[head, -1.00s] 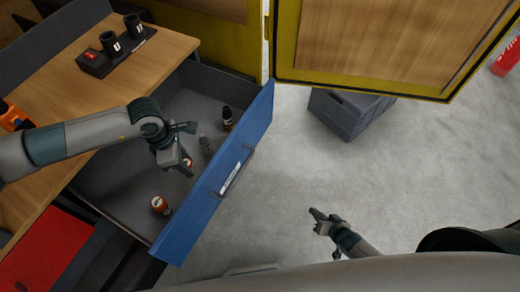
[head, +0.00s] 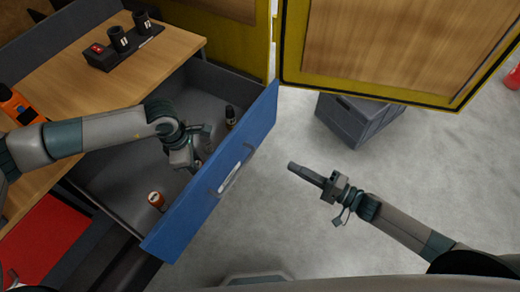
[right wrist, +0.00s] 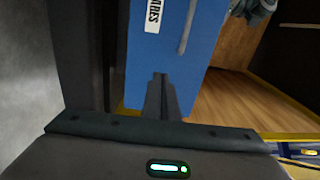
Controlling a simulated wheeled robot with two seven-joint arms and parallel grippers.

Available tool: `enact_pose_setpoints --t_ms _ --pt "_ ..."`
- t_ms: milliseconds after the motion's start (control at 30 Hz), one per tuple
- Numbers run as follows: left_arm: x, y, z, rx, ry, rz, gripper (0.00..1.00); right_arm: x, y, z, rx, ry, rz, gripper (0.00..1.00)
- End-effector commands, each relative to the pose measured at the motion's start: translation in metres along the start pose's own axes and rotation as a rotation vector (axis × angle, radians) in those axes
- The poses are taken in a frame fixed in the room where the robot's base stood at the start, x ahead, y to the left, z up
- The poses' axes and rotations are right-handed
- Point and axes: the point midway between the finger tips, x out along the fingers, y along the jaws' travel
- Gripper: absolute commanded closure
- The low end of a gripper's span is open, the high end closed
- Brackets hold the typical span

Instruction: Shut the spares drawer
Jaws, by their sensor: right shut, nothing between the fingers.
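The spares drawer (head: 180,220) stands pulled out from the wooden-topped bench, its blue front facing lower right. A bar handle and a white label (head: 230,178) are on that front; the blue front (right wrist: 172,75) also fills the middle of the right wrist view. My right gripper (head: 292,167) is shut and empty, over the floor to the right of the front, pointing towards it with a gap in the head view. My left gripper (head: 190,160) is over the open drawer, near the inner side of its front; its fingers are too unclear to read.
In the drawer are a dark bottle (head: 231,117) and an orange jar (head: 157,202). A yellow-framed door panel (head: 390,45) stands open at upper right. A grey crate (head: 357,118) is on the floor below it.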

Motion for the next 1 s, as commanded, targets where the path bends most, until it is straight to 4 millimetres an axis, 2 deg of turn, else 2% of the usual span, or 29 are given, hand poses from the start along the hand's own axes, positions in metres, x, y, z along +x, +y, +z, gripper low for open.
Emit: enact_pose_setpoints --t_ms 167,667,867,1000 --pt "0.001 0.000 0.000 0.000 0.000 0.000 0.95 0.001 -0.009 0.005 0.030 -0.024 -0.018 1.00" --pt "-0.002 0.000 0.000 0.000 0.000 0.000 0.95 0.006 -0.010 0.005 0.030 -0.023 -0.018 1.00" --pt "-0.008 0.000 0.001 0.000 0.000 0.000 0.95 0.024 -0.012 0.005 0.030 -0.023 -0.019 1.00" --pt "-0.015 0.000 0.002 0.000 0.000 0.000 0.95 0.045 -0.013 0.005 0.031 -0.022 -0.019 1.00"
